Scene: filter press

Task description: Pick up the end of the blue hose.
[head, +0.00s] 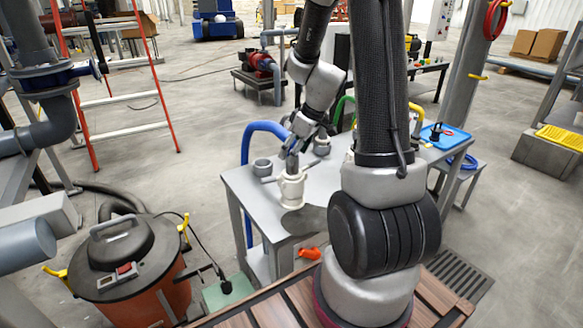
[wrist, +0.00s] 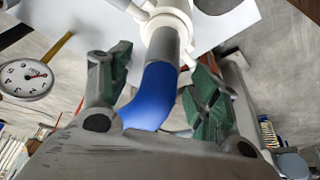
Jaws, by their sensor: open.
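The blue hose (head: 262,128) arches up beside the left edge of the metal table in the head view and runs behind my gripper. In the wrist view the blue hose (wrist: 150,97) lies between my two green-padded fingers. Its upper end meets a grey sleeve (wrist: 163,45), which leads to a white round fitting (wrist: 165,14). My gripper (wrist: 160,82) is open, with a finger on each side of the hose and visible gaps. In the head view my gripper (head: 293,148) is above the table, close to the white fitting (head: 291,188); my fingers partly hide the hose there.
The metal table (head: 240,192) also bears a grey cup-like part (head: 262,167). A blue tray (head: 445,135) lies at its far right. An orange drum vacuum (head: 130,270) stands at front left, and a red ladder (head: 150,75) behind. A dial gauge (wrist: 26,77) shows in the wrist view.

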